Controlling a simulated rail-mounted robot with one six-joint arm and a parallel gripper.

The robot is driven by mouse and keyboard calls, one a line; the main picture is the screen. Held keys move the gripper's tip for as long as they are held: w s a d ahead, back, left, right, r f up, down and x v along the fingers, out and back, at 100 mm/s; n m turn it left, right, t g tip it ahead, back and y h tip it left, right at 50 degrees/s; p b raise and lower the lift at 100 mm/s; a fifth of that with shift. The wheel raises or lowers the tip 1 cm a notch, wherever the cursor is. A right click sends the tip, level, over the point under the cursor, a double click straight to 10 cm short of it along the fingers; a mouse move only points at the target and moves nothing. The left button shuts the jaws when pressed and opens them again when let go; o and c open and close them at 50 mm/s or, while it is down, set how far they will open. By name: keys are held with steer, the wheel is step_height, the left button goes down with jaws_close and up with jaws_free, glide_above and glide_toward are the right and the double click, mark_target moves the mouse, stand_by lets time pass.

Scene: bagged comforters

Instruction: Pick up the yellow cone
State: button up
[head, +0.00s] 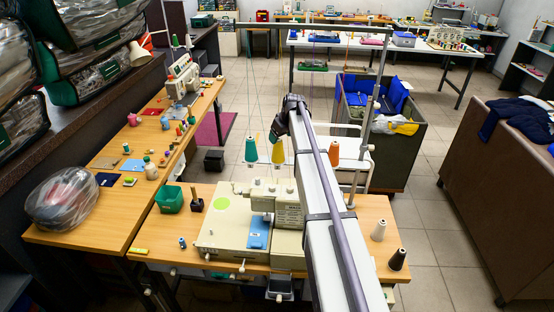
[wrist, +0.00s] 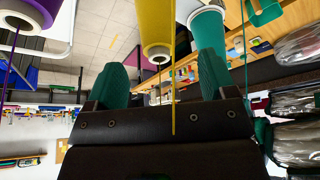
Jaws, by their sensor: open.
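The yellow cone (head: 278,153) stands upright above the sewing machine in the head view, with a teal cone (head: 251,149) close on its left. My gripper (head: 280,124) is just above the yellow cone there, partly hidden by my arm. In the wrist view, the yellow cone (wrist: 154,24) hangs from the top edge in an upside-down scene. It lies between the lines of the two green fingers of my gripper (wrist: 162,72), which are spread apart. I see no contact. The teal cone (wrist: 206,28) appears close to the right finger.
An orange cone (head: 334,150) stands to the right, beyond my arm. A thread stand with thin rods rises around the cones. The sewing machine (head: 235,222) fills the middle of the wooden table (head: 160,243). A purple cone (wrist: 32,10) shows at the wrist view's upper left.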

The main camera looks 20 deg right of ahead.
mark_target(278, 144)
steer(key=shift+x, duration=0.8)
steer(key=shift+s+d+r, duration=0.15)
steer(key=shift+s+d, duration=0.1)
steer(key=b+x, duration=0.5)
steer(key=shift+a+f, duration=0.1)
steer(key=shift+f, duration=0.2)
steer(key=shift+r, duration=0.3)
steer(key=shift+c, duration=0.2)
steer(key=c, duration=1)
